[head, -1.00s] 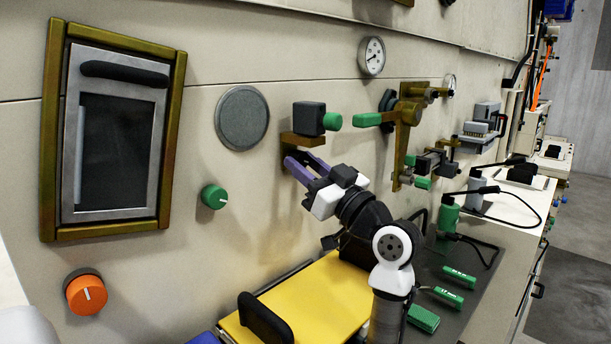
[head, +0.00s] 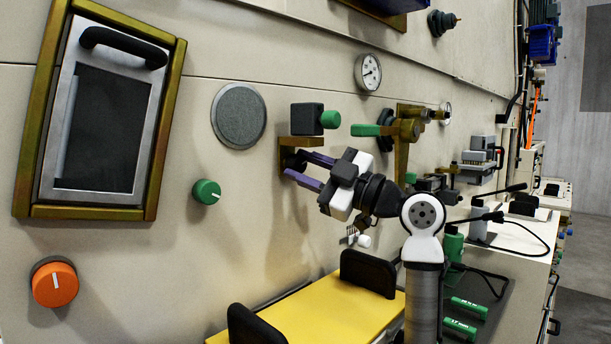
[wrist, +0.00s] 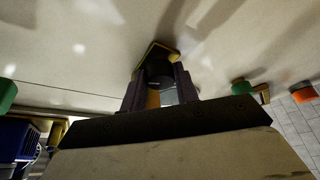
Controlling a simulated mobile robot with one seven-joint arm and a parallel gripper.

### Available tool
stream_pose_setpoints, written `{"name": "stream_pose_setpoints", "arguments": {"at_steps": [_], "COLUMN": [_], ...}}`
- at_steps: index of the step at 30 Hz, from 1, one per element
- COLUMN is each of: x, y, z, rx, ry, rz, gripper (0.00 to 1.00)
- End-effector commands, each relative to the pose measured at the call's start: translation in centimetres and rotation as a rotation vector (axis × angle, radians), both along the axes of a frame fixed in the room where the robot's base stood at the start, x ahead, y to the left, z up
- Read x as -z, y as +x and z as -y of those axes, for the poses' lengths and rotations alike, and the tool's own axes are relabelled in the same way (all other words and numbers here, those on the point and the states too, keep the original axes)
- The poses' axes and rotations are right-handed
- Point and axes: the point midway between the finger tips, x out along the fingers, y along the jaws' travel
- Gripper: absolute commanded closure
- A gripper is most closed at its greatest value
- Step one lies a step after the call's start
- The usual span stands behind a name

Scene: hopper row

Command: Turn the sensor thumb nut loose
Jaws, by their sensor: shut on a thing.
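A dark sensor box (head: 307,117) with a green end knob (head: 330,119) sits on a brass bracket (head: 308,143) on the wall panel. Just below the bracket, the purple fingers of my gripper (head: 295,163) reach to a dark round part (head: 289,157), which I take to be the thumb nut. In the wrist view the gripper (wrist: 160,74) has a finger on either side of this dark round part (wrist: 158,70), against the brass bracket (wrist: 157,48). The gripper is shut on it. The fingers hide most of the nut, and its turn cannot be told.
A brass fixture with a green handle (head: 366,130) stands close to the right of my gripper. A grey disc (head: 238,115) and a green knob (head: 206,192) are to the left. A yellow board (head: 330,310) with black handles lies below. The wall before the nut is otherwise bare.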

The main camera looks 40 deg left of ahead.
Motion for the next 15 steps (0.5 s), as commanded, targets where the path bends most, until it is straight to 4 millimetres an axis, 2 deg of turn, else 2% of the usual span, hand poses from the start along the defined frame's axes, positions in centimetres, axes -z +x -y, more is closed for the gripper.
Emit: {"name": "stream_pose_setpoints", "arguments": {"at_steps": [15], "x": [-0.07], "y": [0.06], "z": [-0.03], "rx": [0.001], "ry": [-0.005], "rz": [0.068], "gripper": [0.93]}}
